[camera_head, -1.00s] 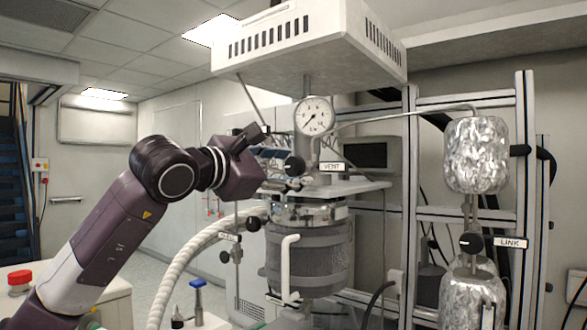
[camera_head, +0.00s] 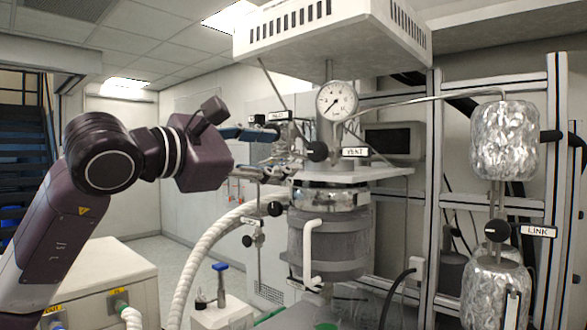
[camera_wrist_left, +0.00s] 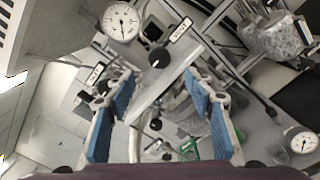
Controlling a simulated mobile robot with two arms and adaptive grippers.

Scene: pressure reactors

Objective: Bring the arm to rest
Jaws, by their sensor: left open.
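My left arm (camera_head: 95,160) comes in from the left, bent at a dark purple joint. My left gripper (camera_head: 286,148) points right, towards the reactor, at about the height of the VENT label. In the left wrist view the left gripper (camera_wrist_left: 164,92) shows two blue-padded fingers spread wide, with nothing between them. The reactor vessel (camera_head: 328,240) stands beyond, with its round gauge (camera_head: 337,100) and black VENT knob (camera_head: 317,151) near the fingertips. I cannot tell the exact gap between fingers and reactor fittings. My right gripper is not seen.
A white vented hood (camera_head: 330,45) hangs above the reactor. Foil-wrapped cylinders (camera_head: 504,140) and a LINK valve (camera_head: 497,228) are at right on a metal frame. A ribbed white hose (camera_head: 195,255) curves below my gripper. A white cabinet (camera_head: 100,275) stands at lower left.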

